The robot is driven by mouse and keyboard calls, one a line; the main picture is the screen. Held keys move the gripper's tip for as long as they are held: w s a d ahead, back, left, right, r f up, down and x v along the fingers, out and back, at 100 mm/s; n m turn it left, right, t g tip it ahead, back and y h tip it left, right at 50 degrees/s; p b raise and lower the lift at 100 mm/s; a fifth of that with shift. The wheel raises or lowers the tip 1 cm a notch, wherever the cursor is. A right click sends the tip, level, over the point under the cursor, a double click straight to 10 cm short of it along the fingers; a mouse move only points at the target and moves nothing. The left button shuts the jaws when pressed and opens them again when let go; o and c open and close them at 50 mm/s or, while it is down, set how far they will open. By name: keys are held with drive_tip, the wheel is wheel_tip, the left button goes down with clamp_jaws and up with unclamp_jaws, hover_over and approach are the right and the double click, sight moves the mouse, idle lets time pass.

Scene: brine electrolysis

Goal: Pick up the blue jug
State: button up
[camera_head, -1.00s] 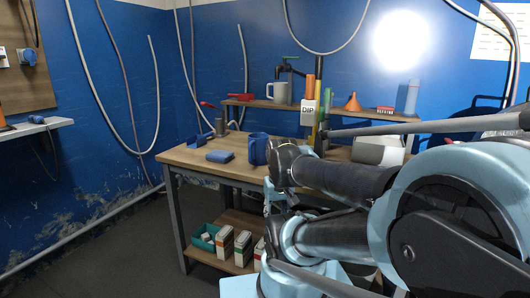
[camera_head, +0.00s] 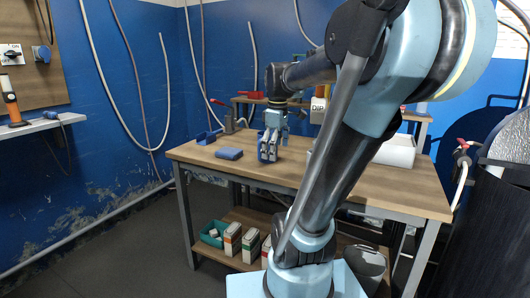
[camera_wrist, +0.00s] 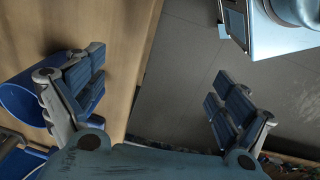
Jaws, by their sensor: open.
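The blue jug (camera_wrist: 20,98) stands on the wooden workbench (camera_head: 405,183), at the left of the wrist view. My gripper (camera_wrist: 153,92) is open and empty, its two fingers wide apart. The left finger crosses in front of the jug and hides part of it. A blue curved edge shows just past that finger, perhaps the handle. The jug's body is not between the fingers; the gap shows bench edge and floor. In the head view my gripper (camera_head: 269,148) points down at the jug's place and largely hides it. I cannot tell whether they touch.
A blue folded item (camera_head: 229,153) lies left of the gripper on the bench. A raised shelf (camera_head: 246,100) runs along the back. A white object (camera_head: 397,151) is at the bench's right. Cartons (camera_head: 232,238) and a teal bin (camera_head: 212,234) stand on the lower shelf.

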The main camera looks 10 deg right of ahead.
drive_tip(key=w+r+n+g, duration=0.1)
drive_tip(key=w+r+n, duration=0.55)
drive_tip(key=w, duration=0.35)
drive_tip(key=w+r+n, duration=0.5)
drive_tip(key=w+n, duration=0.2)
drive_tip(key=w, duration=0.3)
drive_tip(key=shift+w+a+f, duration=0.1)
drive_tip(key=shift+w+f, duration=0.05)
drive_tip(key=shift+f, duration=4.25)
drive_tip(key=shift+w+f, duration=0.15)
drive_tip(key=shift+f, duration=4.2)
drive_tip(key=c, duration=1.2)
